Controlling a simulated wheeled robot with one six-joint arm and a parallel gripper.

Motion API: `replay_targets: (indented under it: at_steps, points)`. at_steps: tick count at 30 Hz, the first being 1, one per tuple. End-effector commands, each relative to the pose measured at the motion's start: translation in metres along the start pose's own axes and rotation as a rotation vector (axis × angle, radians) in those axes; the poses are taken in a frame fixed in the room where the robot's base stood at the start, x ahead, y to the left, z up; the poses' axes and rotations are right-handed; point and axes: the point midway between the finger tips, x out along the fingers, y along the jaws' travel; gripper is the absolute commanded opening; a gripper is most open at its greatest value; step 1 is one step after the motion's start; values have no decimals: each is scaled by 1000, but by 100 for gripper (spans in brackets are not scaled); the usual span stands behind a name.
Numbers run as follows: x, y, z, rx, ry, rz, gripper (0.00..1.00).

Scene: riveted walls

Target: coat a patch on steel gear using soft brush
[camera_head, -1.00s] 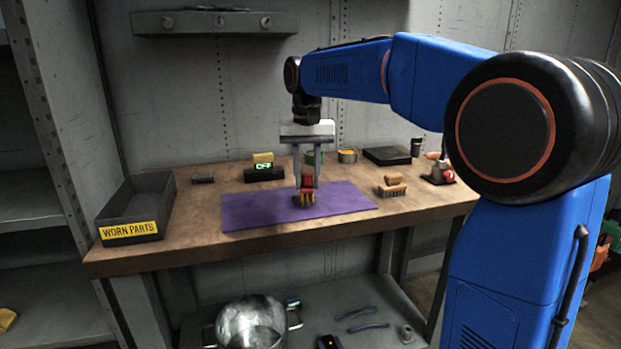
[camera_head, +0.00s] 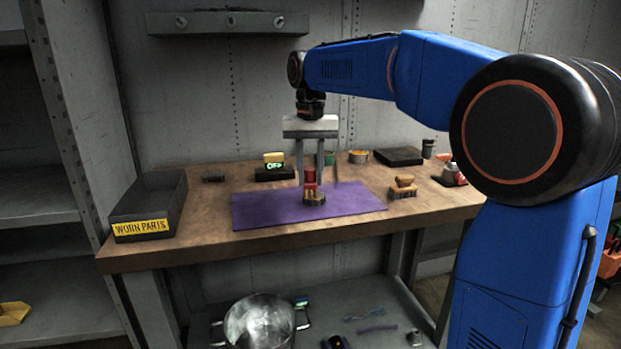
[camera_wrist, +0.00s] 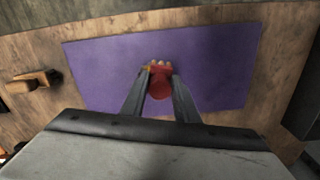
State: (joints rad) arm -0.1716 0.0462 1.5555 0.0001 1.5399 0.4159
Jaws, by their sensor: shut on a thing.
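My gripper (camera_head: 311,178) is low over the purple mat (camera_head: 255,212), its two fingers on either side of a red-handled tool. The tool (camera_wrist: 160,87), which looks like the brush, is upright between the fingers. A tan, toothed part (camera_head: 314,197) shows at its lower end, at the mat; I cannot tell whether it is bristles or part of a gear. I cannot make out a separate steel gear; it may be hidden under the tool. A wooden block brush (camera_head: 402,187) lies right of the mat and also shows in the wrist view (camera_wrist: 37,80).
A bin marked WORN PARTS (camera_head: 140,228) stands at the bench's left end. Behind the mat are a display reading OFF (camera_head: 274,172), an orange-topped tin (camera_head: 358,157) and a dark slab (camera_head: 398,156). A metal pot (camera_head: 258,322) is on the lower shelf. Most of the mat is bare.

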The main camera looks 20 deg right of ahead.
Motion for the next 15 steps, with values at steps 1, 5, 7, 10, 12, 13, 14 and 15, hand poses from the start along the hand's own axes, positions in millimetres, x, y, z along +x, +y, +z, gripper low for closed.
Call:
replay_targets:
  at_steps: [1, 5, 7, 10, 12, 13, 14, 15]
  points:
    - [-5, 0, 0, 0, 1, 0, 0]
    - [-15, 0, 0, 0, 1, -1, 0]
    - [-21, 0, 0, 0, 1, 0, 0]
    - [-29, 0, 0, 0, 1, 0, 0]
    - [-35, 0, 0, 0, 1, 0, 0]
    - [-37, 0, 0, 0, 1, 0, 0]
    - [-39, 0, 0, 0, 1, 0, 0]
    - [-42, 0, 0, 0, 1, 0, 0]
